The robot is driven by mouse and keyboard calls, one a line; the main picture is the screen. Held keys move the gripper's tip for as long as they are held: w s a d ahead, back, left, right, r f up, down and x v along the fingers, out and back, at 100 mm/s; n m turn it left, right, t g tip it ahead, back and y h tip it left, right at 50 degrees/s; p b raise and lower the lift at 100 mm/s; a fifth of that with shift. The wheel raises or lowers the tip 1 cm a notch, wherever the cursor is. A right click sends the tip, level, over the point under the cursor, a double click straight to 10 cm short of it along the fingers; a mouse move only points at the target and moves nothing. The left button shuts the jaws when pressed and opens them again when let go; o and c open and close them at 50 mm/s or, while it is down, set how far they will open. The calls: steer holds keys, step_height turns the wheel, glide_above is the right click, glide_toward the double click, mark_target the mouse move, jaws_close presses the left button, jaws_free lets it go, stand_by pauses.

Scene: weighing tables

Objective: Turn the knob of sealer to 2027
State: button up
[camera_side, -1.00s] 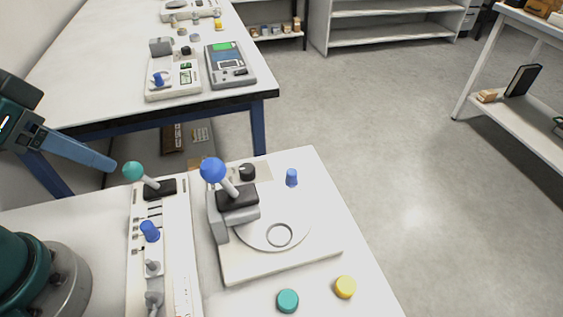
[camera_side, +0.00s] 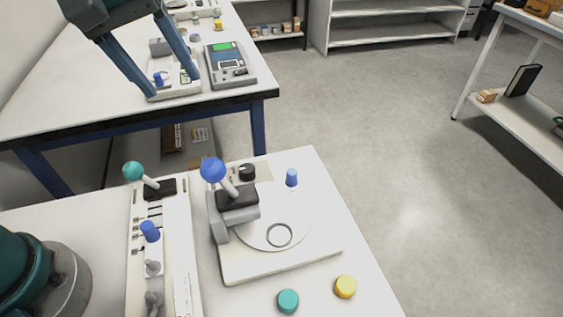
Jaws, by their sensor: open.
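A white device (camera_side: 233,268) with a blue-ball lever (camera_side: 212,170), a round plate and a grey ring stands on the near table. It may be the sealer, but no name is readable. A black knob (camera_side: 247,172) sits at its back edge by a beige label, partly behind the lever. A blue knob (camera_side: 292,178) stands at its back right. No number can be read. My gripper (camera_side: 172,87) is open and empty at the upper left, fingers pointing down. It overlaps the far table's devices in the picture; its height is unclear. It is well apart from the black knob.
A long white panel (camera_side: 180,240) with a teal-ball lever (camera_side: 132,171), a blue knob and switches lies left of the device. Teal (camera_side: 288,301) and yellow (camera_side: 345,287) round pieces are at the front. A grey instrument (camera_side: 230,65) stands on the far table.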

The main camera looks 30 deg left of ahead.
steer(key=n+g, duration=0.1)
steer(key=g, duration=0.1)
glide_above(247, 167)
steer(key=a, duration=0.2)
step_height(247, 167, down, 7)
steer(key=shift+g+y, duration=0.3)
steer(key=shift+g, duration=0.6)
steer(key=f, duration=0.3)
steer(key=d+f, duration=0.1)
steer(key=f, duration=0.3)
steer(key=d+f, duration=0.1)
steer(key=f, duration=0.2)
steer(key=shift+s+f, duration=0.1)
steer(key=shift+f, duration=0.8)
jaws_close()
